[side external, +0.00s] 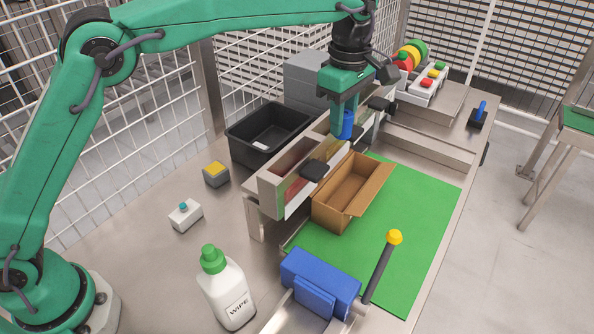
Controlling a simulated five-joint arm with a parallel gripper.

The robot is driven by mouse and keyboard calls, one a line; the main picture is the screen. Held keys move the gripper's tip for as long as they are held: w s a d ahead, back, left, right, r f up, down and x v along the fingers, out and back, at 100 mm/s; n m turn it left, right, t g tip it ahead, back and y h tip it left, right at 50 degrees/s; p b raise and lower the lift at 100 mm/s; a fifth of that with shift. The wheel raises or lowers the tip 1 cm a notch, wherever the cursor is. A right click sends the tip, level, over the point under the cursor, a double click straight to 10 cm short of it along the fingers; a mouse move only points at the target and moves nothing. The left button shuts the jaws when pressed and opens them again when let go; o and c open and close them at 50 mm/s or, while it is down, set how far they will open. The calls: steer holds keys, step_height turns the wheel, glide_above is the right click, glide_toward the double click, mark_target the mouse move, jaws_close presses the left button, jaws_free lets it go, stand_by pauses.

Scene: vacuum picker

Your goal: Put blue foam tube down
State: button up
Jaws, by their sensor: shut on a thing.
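My gripper (345,112) is at the upper middle of the side external view, pointing down. It is shut on a blue foam tube (346,125), which it holds upright between its green fingers. The tube is above the metal rail (290,175), near the far end of an open cardboard box (346,196). The fingers hide part of the tube. I cannot tell how high its lower end is above what lies under it.
A black bin (243,152) stands left of the rail. A green mat (415,212) lies right of the box, mostly bare. Coloured buttons (428,82) are behind.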

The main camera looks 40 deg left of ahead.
steer(key=shift+s+d+f+m, duration=0.5)
steer(key=shift+d+f+m, duration=0.35)
steer(key=shift+d+f, duration=2)
steer(key=shift+s+d+f+m, duration=0.45)
steer(key=shift+d+f+m, duration=0.35)
steer(key=shift+d+f, duration=2.1)
steer(key=shift+s+d+f+m, duration=0.5)
steer(key=shift+d+f+m, duration=0.35)
steer(key=shift+d+f, duration=2)
steer(key=shift+f, duration=0.1)
steer(key=shift+f, duration=2.4)
steer(key=shift+f, duration=0.15)
steer(key=o, duration=0.9)
steer(key=shift+o, duration=0.2)
